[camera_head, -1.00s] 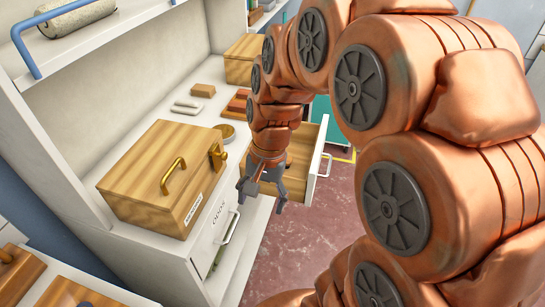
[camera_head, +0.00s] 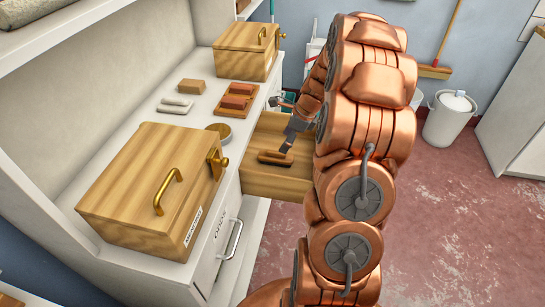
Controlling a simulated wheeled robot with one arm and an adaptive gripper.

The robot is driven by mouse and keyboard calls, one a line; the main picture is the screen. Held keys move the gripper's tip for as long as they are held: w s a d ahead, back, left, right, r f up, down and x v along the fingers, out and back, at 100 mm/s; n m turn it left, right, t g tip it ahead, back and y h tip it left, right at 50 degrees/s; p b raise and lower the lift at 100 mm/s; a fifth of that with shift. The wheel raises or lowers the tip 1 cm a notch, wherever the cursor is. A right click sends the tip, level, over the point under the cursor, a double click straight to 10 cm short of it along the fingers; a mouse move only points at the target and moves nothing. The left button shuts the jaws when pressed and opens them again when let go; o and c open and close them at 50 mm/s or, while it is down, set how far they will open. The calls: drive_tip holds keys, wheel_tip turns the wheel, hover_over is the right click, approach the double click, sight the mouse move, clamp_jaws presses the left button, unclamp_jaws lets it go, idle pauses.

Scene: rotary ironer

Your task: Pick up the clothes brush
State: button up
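A small brown wooden-backed item that looks like the clothes brush (camera_head: 275,157) lies in the open wooden drawer (camera_head: 270,187), near its middle. My gripper (camera_head: 280,124) is over the drawer, its dark fingers spread apart with nothing between them. One finger is close to the brush; I cannot tell whether they touch. My arm comes from the right and hides the drawer's front and right end.
A wooden box with a brass handle (camera_head: 150,185) stands on the white counter (camera_head: 130,115), another wooden box (camera_head: 245,50) farther back. A tray of reddish blocks (camera_head: 237,98), pale bars (camera_head: 175,104) and a round tin (camera_head: 222,130) lie between. A white bin (camera_head: 449,118) stands behind.

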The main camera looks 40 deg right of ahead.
sight(279, 156)
drive_tip(key=shift+w+d+f, duration=0.15)
drive_tip(key=shift+d+f, duration=0.05)
drive_tip(key=shift+f, duration=0.1)
drive_tip(key=shift+x, duration=1.05)
drive_tip(key=shift+s+p+x, duration=0.2)
drive_tip(key=shift+p+x, duration=0.45)
drive_tip(key=shift+x, duration=2)
drive_tip(key=c, duration=1.3)
drive_tip(key=shift+o, duration=0.2)
wheel_tip(279, 156, up, 9)
drive_tip(key=shift+d+r+b, duration=0.1)
drive_tip(key=shift+b, duration=0.45)
drive_tip(key=shift+r, duration=0.4)
